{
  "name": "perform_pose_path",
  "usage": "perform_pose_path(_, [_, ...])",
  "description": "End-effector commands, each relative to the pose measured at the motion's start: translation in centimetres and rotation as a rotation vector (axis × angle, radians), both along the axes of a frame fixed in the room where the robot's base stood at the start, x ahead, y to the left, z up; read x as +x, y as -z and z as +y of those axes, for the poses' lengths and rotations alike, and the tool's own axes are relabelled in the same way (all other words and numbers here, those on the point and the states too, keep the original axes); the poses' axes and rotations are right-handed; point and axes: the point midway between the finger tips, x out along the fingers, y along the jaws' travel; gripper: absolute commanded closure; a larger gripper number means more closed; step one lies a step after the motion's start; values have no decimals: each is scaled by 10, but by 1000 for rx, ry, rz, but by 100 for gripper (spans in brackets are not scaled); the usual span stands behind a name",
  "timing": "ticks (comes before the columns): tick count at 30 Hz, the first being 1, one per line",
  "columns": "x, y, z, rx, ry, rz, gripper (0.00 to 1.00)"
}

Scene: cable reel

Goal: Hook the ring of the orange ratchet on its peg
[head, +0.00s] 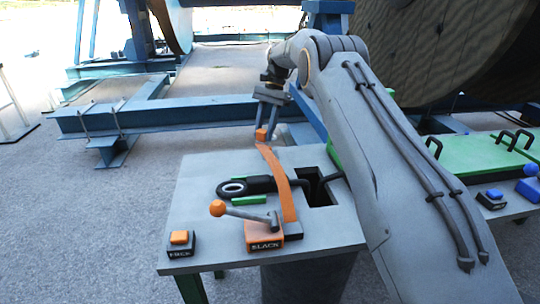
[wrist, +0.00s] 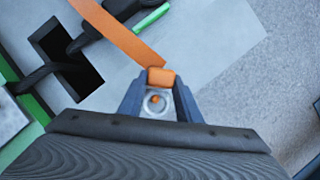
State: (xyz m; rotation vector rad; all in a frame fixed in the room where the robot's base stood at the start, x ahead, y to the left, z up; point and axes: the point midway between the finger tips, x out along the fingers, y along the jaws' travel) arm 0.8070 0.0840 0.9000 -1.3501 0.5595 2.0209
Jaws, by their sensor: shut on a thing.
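My gripper (head: 267,116) is over the far edge of the grey table, shut on a small orange block (head: 261,134) at the far end of a curved orange band. In the wrist view the block (wrist: 161,77) sits at the fingertips (wrist: 160,90), with the band (wrist: 118,32) running up and left. The band (head: 283,185) arches over a black cable end whose ring (head: 233,188) lies on the table between green strips. A pale round part with an orange dot (wrist: 155,99) shows between my fingers. I cannot tell which part is the peg.
A lever with an orange ball (head: 217,208) stands on an orange box (head: 264,236) marked "SLACK". A button box (head: 180,243) is at the near left corner. A dark rectangular opening (head: 318,187) cuts the table at right. A green bench (head: 480,153) is further right, with large reels behind.

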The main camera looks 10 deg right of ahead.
Motion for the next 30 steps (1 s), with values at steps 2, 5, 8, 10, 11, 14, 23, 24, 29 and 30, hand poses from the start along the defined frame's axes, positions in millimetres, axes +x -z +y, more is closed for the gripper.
perform_pose_path(2, [0, 1, 0, 0, 0, 0, 97])
perform_pose_path(5, [0, 2, 0, 1, 0, -1, 97])
perform_pose_path(8, [0, 4, 0, 1, 0, -1, 97])
perform_pose_path(10, [0, 5, 0, 1, 0, -1, 97])
perform_pose_path(11, [0, 5, 0, 1, 0, -1, 97])
perform_pose_path(14, [0, 6, 0, 1, 0, -1, 97])
perform_pose_path(23, [0, 10, 0, 1, 0, -1, 97])
perform_pose_path(24, [0, 11, 0, 0, 0, 0, 97])
perform_pose_path(29, [0, 13, 0, 0, 0, 0, 97])
perform_pose_path(30, [0, 13, 0, 0, 0, 0, 97])
